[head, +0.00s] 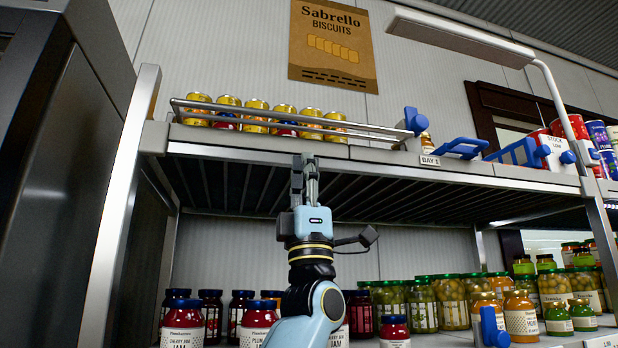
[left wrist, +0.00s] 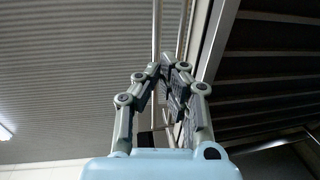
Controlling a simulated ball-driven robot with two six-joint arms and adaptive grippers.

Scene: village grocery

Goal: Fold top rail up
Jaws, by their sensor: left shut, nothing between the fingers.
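The top rail (head: 360,127) is a thin metal bar frame along the front of the upper shelf, in front of a row of yellow-topped cans (head: 257,108). A blue bracket (head: 414,121) sits at its right end. My left gripper (head: 305,160) points up just below the shelf's front edge, under the rail's middle. Its fingers are together and hold nothing. In the left wrist view the shut fingers (left wrist: 170,72) point up, with thin metal bars (left wrist: 156,35) behind them. I cannot tell whether the fingertips touch the shelf edge. My right gripper is not in view.
The upper shelf (head: 375,155) overhangs my arm. Jam jars (head: 182,322) and green-lidded jars (head: 452,300) stand on the lower shelf around it. Blue holders (head: 515,152) are at the right of the upper shelf. A steel post (head: 120,200) stands left.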

